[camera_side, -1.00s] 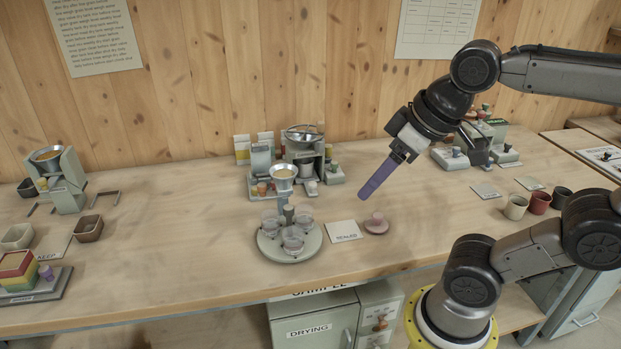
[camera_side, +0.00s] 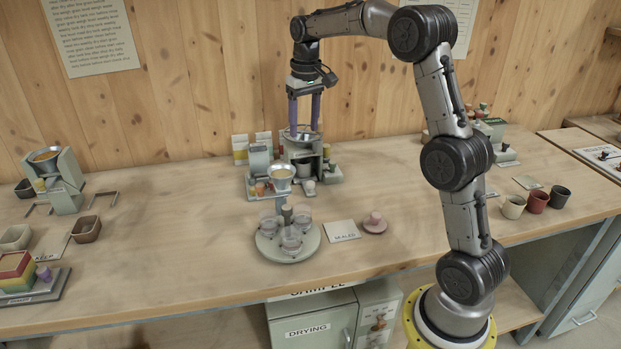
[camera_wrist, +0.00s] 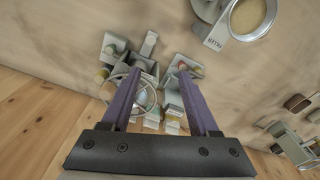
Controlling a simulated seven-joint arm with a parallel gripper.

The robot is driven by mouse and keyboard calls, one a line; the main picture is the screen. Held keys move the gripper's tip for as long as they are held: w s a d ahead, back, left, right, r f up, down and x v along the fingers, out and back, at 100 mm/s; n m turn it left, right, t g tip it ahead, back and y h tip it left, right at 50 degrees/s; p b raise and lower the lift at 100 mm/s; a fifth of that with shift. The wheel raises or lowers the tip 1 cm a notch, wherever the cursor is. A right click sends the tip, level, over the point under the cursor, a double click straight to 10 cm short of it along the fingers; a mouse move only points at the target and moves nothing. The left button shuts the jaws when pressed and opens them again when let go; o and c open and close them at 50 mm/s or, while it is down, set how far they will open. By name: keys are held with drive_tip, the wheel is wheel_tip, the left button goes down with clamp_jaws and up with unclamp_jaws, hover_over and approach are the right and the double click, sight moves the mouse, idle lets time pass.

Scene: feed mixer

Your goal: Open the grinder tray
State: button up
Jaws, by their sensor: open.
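A small grey-green machine (camera_side: 302,152) with a round metal bowl (camera_side: 302,134) on top stands at the back of the bench, among a cluster of similar parts. I take it to be the grinder, but no readable label confirms this, and I cannot make out its tray. My gripper (camera_side: 304,127) points down over this bowl with its two long purple fingers apart and nothing between them. In the wrist view, my gripper (camera_wrist: 160,73) is above the cluster, and the round rim (camera_wrist: 145,97) shows partly behind the left finger.
A metal funnel bowl (camera_side: 282,172) stands in front of the machine. The wooden wall is close behind.

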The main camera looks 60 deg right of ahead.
sight(310, 183)
drive_tip(key=shift+m+g, duration=0.3)
drive_tip(key=shift+g, duration=0.1)
drive_tip(key=f, duration=0.5)
drive_tip(key=d+f, duration=0.1)
drive_tip(key=f, duration=0.5)
drive_tip(key=d+f, duration=0.1)
drive_tip(key=f, duration=0.5)
drive_tip(key=shift+s+d+f, duration=0.1)
drive_tip(key=shift+s, duration=0.15)
clamp_jaws()
idle(0.3)
